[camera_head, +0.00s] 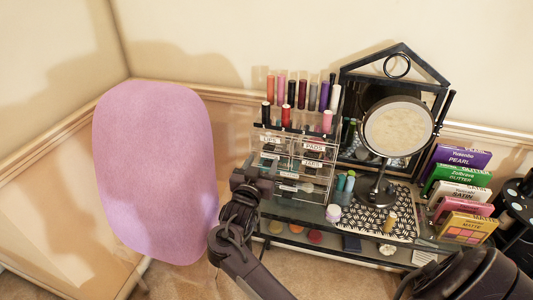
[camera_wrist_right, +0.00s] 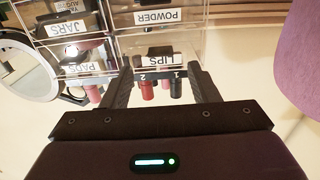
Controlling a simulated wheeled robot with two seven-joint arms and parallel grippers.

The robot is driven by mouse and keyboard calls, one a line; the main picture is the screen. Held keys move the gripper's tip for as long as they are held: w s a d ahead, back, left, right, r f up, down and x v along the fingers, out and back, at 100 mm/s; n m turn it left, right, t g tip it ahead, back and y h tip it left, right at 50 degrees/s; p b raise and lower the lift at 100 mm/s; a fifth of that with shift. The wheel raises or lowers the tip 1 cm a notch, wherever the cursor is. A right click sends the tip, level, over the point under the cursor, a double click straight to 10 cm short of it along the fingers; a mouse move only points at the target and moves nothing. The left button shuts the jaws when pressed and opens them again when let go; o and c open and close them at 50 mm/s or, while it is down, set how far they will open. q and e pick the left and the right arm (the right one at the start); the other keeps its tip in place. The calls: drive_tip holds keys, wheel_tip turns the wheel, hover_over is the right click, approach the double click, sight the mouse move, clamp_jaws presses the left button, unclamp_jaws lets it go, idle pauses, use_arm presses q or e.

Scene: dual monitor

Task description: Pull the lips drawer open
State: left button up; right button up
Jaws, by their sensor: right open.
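The lips drawer (camera_head: 270,140) is the clear upper-left drawer of an acrylic organizer on the glass vanity table. Its white LIPS label looks upside down in the right wrist view (camera_wrist_right: 160,61), where its front appears flush with the drawers around it. My right gripper (camera_head: 250,178) is at the organizer's left front, low in front of the drawers. In the wrist view its two fingers (camera_wrist_right: 163,78) are spread apart, one on each side of the LIPS label, with nothing held between them. Whether the fingertips touch the drawer cannot be told. My left gripper is not in view.
Several lipsticks (camera_head: 302,93) stand on top of the organizer. A round mirror (camera_head: 398,126) stands to its right on a patterned mat (camera_head: 360,215). Boxed palettes (camera_head: 461,192) line the table's right side. A pink chair back (camera_head: 155,170) stands left of the arm.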

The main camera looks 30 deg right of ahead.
drive_tip(key=x, duration=0.5)
drive_tip(key=shift+w+d+p, duration=0.15)
drive_tip(key=shift+w+p, duration=0.05)
drive_tip(key=shift+p, duration=0.15)
clamp_jaws()
